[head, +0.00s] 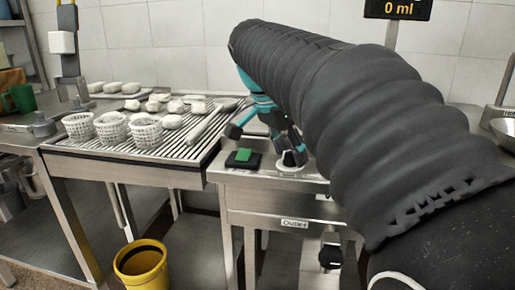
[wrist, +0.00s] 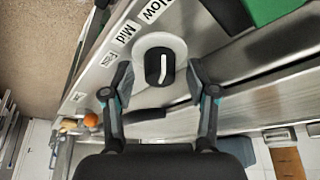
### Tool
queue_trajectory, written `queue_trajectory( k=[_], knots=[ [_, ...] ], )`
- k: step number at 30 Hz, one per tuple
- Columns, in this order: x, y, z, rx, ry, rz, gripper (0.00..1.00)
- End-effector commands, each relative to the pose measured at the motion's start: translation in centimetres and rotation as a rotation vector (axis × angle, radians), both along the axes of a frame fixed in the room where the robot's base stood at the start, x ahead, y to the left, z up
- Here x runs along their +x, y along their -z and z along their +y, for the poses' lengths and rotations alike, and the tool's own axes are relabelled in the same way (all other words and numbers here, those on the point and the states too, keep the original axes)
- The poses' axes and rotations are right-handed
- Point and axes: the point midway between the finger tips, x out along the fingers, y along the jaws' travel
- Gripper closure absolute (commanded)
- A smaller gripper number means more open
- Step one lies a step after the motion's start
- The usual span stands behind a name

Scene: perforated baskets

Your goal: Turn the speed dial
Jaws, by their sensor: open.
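The speed dial (wrist: 158,67) is a black knob with a white line on a round white base, seen from above in the wrist view. Its line runs roughly up and down in that picture; I cannot tell which label it points to. Labels reading Slow (wrist: 150,11), Mid (wrist: 127,32) and Fast (wrist: 110,59) lie beside it on the metal panel. My gripper (wrist: 160,76) is open, with one finger on each side of the knob and a gap to it on both sides. In the head view my gripper (head: 283,144) is over the dial's white base (head: 292,168).
A green button on a black box (head: 243,156) sits left of the dial. Further left, white perforated baskets (head: 111,128) and pale lumps stand on a slatted rack (head: 75,149). A yellow bucket (head: 141,262) stands on the floor. A display (head: 397,8) reads 0 ml.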

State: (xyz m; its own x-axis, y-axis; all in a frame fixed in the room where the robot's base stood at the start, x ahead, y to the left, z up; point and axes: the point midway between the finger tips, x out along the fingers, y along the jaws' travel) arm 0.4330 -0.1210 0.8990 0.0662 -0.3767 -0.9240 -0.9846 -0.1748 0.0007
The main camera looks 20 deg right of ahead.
Motion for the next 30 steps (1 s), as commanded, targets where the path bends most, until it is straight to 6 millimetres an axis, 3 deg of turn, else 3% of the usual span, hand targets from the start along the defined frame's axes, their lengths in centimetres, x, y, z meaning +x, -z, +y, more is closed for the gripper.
queue_trajectory(
  k=[8, 21, 30],
  knots=[
    [0.0, -1.7, 0.7, -0.001, -0.002, -0.003, 0.42],
    [-0.6, -9.2, 3.8, 0.000, -0.002, -0.001, 0.42],
    [-0.8, -11.0, 4.5, 0.000, 0.000, 0.001, 0.42]
  ],
)
